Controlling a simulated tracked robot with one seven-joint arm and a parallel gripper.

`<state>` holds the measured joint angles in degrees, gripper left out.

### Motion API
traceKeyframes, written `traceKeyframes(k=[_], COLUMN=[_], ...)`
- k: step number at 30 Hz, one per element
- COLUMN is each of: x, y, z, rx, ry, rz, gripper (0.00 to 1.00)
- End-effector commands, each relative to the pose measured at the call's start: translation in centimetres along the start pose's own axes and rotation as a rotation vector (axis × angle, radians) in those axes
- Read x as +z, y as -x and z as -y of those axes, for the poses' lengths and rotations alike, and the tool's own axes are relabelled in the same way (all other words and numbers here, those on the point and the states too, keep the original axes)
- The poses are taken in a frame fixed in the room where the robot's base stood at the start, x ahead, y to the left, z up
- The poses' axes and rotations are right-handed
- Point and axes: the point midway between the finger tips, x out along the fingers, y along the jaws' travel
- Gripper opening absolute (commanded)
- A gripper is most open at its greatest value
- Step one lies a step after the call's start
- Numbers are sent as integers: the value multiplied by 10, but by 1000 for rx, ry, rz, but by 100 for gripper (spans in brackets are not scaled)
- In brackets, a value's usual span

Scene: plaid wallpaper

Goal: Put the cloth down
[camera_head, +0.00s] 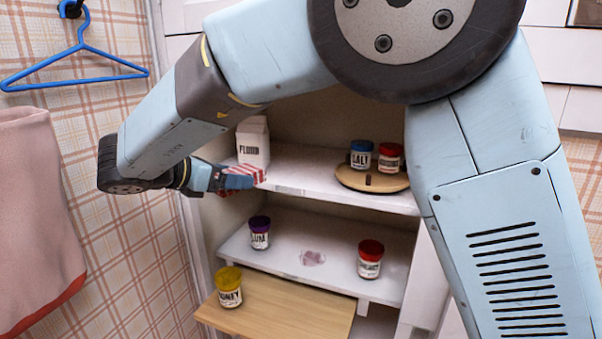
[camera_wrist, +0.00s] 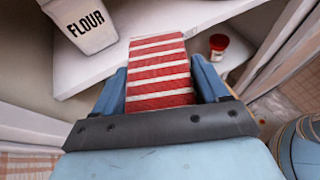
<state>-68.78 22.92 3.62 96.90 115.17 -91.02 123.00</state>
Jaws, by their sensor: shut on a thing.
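A red-and-white striped cloth (camera_wrist: 160,75) is between the fingers of my gripper (camera_wrist: 163,85), which is shut on it. In the head view the cloth (camera_head: 248,172) shows at the front left edge of the upper shelf, just in front of the flour carton. My gripper (camera_head: 238,180) reaches in from the left at that shelf's height. I cannot tell whether the cloth touches the shelf.
The flour carton (camera_head: 253,142) stands at the upper shelf's left. Two jars stand on a round wooden board (camera_head: 372,180) at its right. The lower shelf (camera_head: 290,262) holds a purple-lidded jar (camera_head: 259,233), a red-lidded jar (camera_head: 370,259) and a pinkish stain (camera_head: 313,257). A yellow-lidded jar (camera_head: 229,287) stands on a pull-out board.

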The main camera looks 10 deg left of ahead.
Motion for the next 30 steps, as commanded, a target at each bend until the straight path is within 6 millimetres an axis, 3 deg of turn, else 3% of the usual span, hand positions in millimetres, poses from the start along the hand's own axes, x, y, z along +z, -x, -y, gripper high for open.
traceKeyframes(k=[21,30], x=[60,70], y=[-142,-166], z=[6,7], rx=[-24,-23], ry=[-10,-9], rz=[0,0], gripper=[39,39])
